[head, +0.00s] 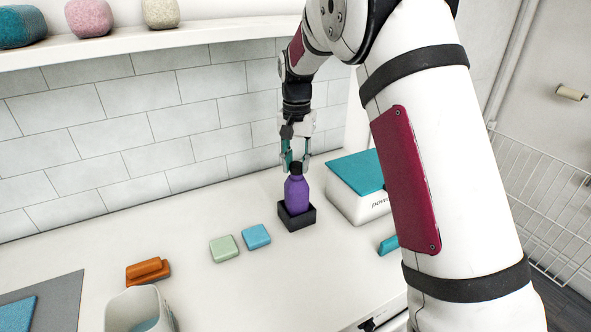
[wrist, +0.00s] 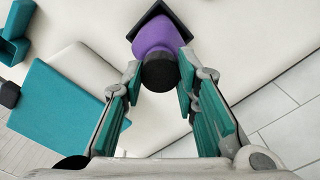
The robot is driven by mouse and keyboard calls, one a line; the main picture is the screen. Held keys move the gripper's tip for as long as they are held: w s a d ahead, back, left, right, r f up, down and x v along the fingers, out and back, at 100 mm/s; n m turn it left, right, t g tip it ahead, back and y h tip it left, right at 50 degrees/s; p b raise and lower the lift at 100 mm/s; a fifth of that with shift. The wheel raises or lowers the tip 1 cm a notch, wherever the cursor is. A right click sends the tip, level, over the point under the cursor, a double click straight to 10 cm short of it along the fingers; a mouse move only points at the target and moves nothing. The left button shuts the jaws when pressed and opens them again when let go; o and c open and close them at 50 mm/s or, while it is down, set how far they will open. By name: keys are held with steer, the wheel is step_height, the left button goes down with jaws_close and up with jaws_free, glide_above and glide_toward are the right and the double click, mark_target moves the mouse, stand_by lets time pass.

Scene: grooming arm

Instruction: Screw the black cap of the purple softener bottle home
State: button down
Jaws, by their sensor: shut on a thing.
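The purple softener bottle (head: 297,190) stands upright in a small black square holder (head: 298,220) on the counter. Its black cap (head: 295,168) is on top of the neck, between my fingertips. My gripper (head: 296,164) comes down from above and is shut on the cap. In the wrist view, the round cap (wrist: 160,72) shows end-on between the teal-padded fingers of my gripper (wrist: 158,86), with the purple bottle (wrist: 158,38) beyond it. The thread between cap and neck is hidden, so I cannot tell how tightly it sits.
A white box with a teal lid (head: 356,172) stands close to the right of the bottle. Blue (head: 256,236) and green (head: 224,249) blocks lie to the left, with an orange brush (head: 148,271) and a white bin (head: 138,308) nearer. The tiled wall (head: 160,130) is behind.

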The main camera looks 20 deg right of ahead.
stand_by(0.3)
steer(key=m, duration=0.3)
steer(key=shift+m, duration=0.9)
steer(key=m, duration=0.3)
steer(key=shift+m, duration=0.8)
